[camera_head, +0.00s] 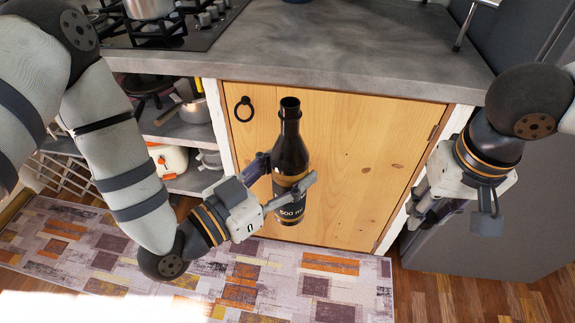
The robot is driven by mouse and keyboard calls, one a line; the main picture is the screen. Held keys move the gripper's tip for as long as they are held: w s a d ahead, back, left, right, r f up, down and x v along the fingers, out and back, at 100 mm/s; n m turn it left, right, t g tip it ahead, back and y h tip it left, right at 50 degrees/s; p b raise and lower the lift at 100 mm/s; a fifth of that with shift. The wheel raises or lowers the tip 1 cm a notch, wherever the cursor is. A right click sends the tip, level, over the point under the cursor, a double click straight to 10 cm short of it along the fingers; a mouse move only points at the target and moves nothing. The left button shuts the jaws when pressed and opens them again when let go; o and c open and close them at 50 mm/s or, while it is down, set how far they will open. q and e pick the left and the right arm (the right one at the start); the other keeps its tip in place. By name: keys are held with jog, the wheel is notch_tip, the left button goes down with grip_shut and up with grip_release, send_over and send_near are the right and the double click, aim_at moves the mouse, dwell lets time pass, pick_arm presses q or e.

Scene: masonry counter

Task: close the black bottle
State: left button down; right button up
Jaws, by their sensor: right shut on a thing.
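The black bottle (290,150) is upright in the air in front of the wooden cabinet door. Its neck is open at the top, with no cap on it, and its label reads "500 ml". My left gripper (289,178) is shut on the bottle's body, one finger on each side. My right gripper (422,212) is to the right of the bottle and apart from it, lower than the bottle's mouth. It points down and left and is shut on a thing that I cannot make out. No cap is clearly visible.
A grey counter (330,45) juts out above the wooden door (370,140) behind the bottle. A stove (165,30) with a pot is at upper left. Open shelves (185,130) hold cookware. A patterned rug (310,285) covers the floor. A grey cabinet stands at right.

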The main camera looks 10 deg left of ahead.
jog(key=w+a+r, duration=0.3)
jog(key=w+r, duration=0.3)
notch_tip(320, 180, up, 17)
jog(key=n, duration=0.6)
send_over(290, 102)
jog(key=shift+s+y, duration=0.15)
jog(key=shift+y, duration=0.15)
jog(key=shift+f, duration=2)
jog(key=shift+f, duration=0.85)
jog(key=shift+f, duration=0.55)
